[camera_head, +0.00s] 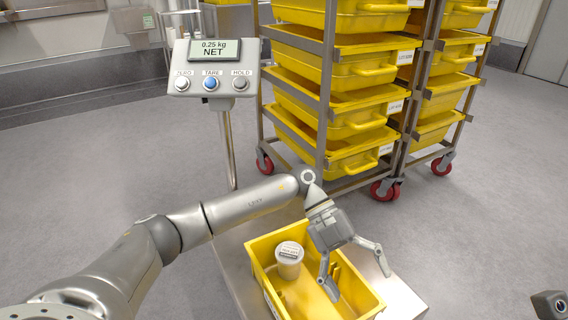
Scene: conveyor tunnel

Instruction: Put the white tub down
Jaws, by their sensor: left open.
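The white tub (289,261) with a pale labelled lid stands upright inside the yellow crate (262,269), near its back left corner. The crate rests on the metal scale platform (239,284). My left gripper (356,282) is open and empty over the right part of the crate, to the right of the tub and apart from it. Its fingers are spread wide, one over the crate and one past its right rim. A small dark part at the bottom right edge is too cut off to tell what it is.
The scale display (212,65) reads 0.25 kg NET on a post behind the platform. A wheeled rack (328,90) with stacked yellow crates stands behind the scale. The grey floor (490,215) to the right is clear.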

